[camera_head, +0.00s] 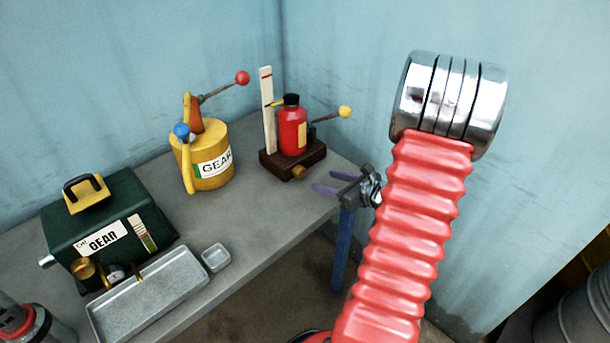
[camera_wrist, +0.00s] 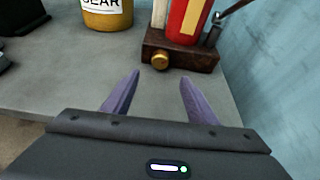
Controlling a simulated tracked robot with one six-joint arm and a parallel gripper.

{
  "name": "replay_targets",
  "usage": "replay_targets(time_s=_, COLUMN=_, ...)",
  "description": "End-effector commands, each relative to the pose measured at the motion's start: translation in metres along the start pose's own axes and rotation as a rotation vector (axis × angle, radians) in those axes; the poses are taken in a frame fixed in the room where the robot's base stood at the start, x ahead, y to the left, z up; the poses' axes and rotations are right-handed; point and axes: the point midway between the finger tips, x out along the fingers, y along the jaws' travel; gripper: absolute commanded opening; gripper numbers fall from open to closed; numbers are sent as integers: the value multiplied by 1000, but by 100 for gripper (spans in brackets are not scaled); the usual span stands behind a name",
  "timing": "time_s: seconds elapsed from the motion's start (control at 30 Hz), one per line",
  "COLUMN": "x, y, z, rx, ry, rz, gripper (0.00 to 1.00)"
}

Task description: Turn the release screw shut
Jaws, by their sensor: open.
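The release screw (camera_head: 298,172) is a small brass knob low on the front of a dark brown block (camera_head: 272,163). It also shows in the wrist view (camera_wrist: 160,61), facing me. A red bottle-shaped body (camera_head: 292,130) with a black cap stands upright on the block, beside a pale upright strip (camera_head: 267,108) and a lever with a yellow ball (camera_head: 344,112). My gripper (camera_head: 318,189) is open and empty at the table's front edge, short of the screw and apart from it. In the wrist view its two purple fingers (camera_wrist: 152,92) point toward the block, with the screw beyond the gap.
A yellow GEAR can (camera_head: 210,152) stands left of the block. A green GEAR box (camera_head: 110,225), a grey tray (camera_head: 150,295) and a small dish (camera_head: 216,258) are further left. Blue walls (camera_head: 340,60) close off the back and right. The tabletop (camera_wrist: 70,85) before the block is clear.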

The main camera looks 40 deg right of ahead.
Motion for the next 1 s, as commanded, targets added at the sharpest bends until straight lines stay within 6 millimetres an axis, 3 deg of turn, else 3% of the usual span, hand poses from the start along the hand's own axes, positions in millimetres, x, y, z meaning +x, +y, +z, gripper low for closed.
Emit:
replay_targets(time_s=0.6, x=95, y=1, z=-1, rx=0, ry=1, rz=2, gripper=52)
replay_targets(time_s=0.8, x=112, y=0, z=0, rx=0, ry=1, rz=0, gripper=52)
replay_targets(time_s=1.0, x=116, y=0, z=0, rx=0, ry=1, rz=-1, gripper=52)
